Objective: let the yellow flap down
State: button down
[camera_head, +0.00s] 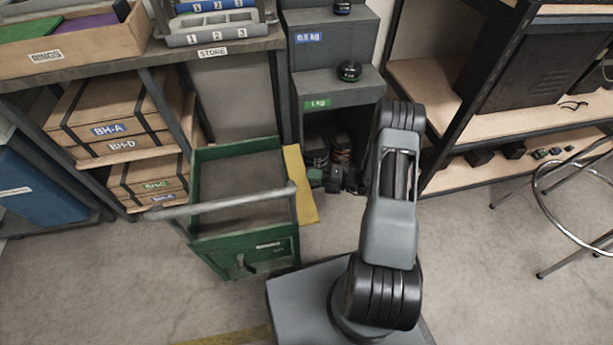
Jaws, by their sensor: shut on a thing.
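The yellow flap (299,192) is a flat panel along the right side of the green cart (222,240). It shows as a long strip beside the cart's right wall; its exact tilt is hard to judge from above. My gripper (317,177) is at the flap's right edge, about midway along it, and is shut on the flap. The fingertips are small and partly hidden in this view. My arm reaches there from the lower right.
The cart's grey handle bar (222,202) crosses over its front. A dark grey stepped shelf unit (335,88) stands behind the flap. A wooden-shelved rack (500,120) and a stool (560,200) are to the right. Bare floor lies below the flap.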

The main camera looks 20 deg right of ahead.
jog(key=shift+a+r+p, duration=0.1)
jog(key=shift+r+p, duration=0.2)
jog(key=shift+r, duration=0.25)
jog(key=shift+f, duration=0.1)
jog(key=c, duration=1)
grip_release()
jog(key=shift+c, duration=0.2)
jog(key=f+p+v, duration=0.1)
jog(key=p+v, duration=0.1)
jog(key=v, duration=1.2)
jog(key=shift+r+p, duration=0.3)
jog(key=shift+r, duration=0.1)
jog(key=shift+a, duration=0.1)
